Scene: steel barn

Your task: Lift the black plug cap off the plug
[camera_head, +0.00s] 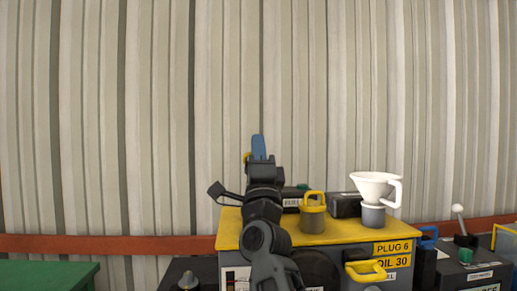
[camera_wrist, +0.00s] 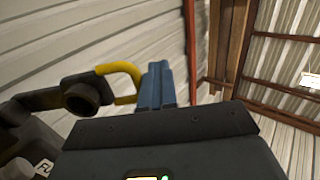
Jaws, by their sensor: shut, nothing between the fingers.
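My gripper (camera_head: 258,147) points up in front of the corrugated wall, well above the yellow-topped machine (camera_head: 341,236). Its blue fingers (camera_wrist: 157,84) are together and hold nothing. A yellow curved piece (camera_wrist: 126,74) is beside the fingers in the wrist view; I cannot tell what it belongs to. The machine bears a "PLUG 6" label. I cannot make out a black plug cap for sure; my arm hides part of the machine's top and front.
On the machine stand a yellow-handled cap (camera_head: 313,202) on a grey stub, a white funnel (camera_head: 371,183) on another stub, and a dark box (camera_head: 344,205). A yellow handle (camera_head: 367,273) sticks out in front. A green surface (camera_head: 50,275) is at left. The space above is clear.

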